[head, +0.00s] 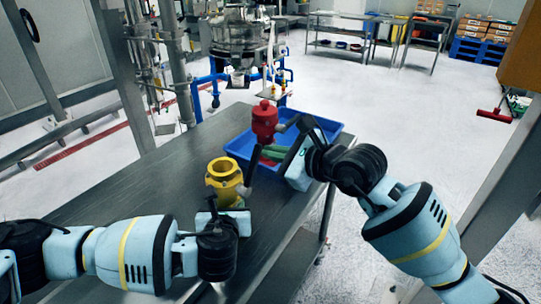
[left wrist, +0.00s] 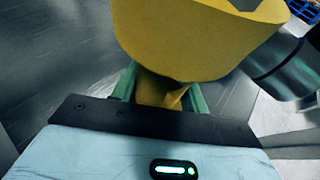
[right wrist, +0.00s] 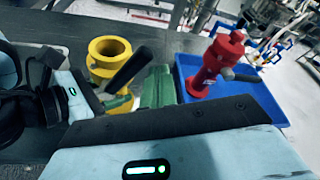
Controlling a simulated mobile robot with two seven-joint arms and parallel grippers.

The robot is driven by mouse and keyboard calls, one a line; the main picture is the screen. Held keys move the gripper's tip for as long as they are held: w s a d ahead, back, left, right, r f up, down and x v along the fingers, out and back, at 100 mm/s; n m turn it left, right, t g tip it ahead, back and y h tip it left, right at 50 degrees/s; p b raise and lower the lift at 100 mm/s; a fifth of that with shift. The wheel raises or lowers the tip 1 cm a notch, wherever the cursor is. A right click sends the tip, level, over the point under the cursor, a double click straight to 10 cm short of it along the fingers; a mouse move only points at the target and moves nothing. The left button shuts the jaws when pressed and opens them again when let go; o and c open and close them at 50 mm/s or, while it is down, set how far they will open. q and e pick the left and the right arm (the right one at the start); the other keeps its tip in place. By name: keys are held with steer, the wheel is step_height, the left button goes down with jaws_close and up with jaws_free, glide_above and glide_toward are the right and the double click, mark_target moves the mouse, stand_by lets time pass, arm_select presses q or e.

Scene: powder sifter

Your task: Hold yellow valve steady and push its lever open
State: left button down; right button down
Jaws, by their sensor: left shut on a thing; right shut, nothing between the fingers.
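The yellow valve (head: 224,170) stands upright on the metal table with its open round mouth up. In the left wrist view the green fingers of my left gripper (left wrist: 160,92) are shut on the lower neck of the yellow valve (left wrist: 200,40). The valve's dark lever (head: 253,166) rises from a grey stub on its right side; it also shows in the right wrist view (right wrist: 130,68). My right gripper (head: 273,153) is shut and empty, just right of the lever. In the right wrist view its green fingers (right wrist: 158,86) are close beside the lever; I cannot tell if they touch.
A blue bin (head: 328,127) stands on the table behind my right gripper, with a red valve (head: 264,122) in or at it. The metal table (head: 110,190) is clear to the left. Blue pipes and a steel vessel (head: 238,35) stand beyond the table.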

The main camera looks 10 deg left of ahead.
arm_select(q)
steer(key=shift+f, duration=0.1)
steer(key=shift+w+r, duration=0.1)
steer(key=shift+r, duration=0.15)
arm_select(e)
steer(key=s+d, duration=0.5)
steer(key=d, duration=0.3)
steer(key=shift+f, duration=0.15)
steer(key=shift+d, duration=0.1)
arm_select(q)
steer(key=c, duration=0.7)
jaws_free()
steer(key=shift+o, duration=0.2)
steer(key=v, duration=1.2)
steer(key=shift+f, duration=0.1)
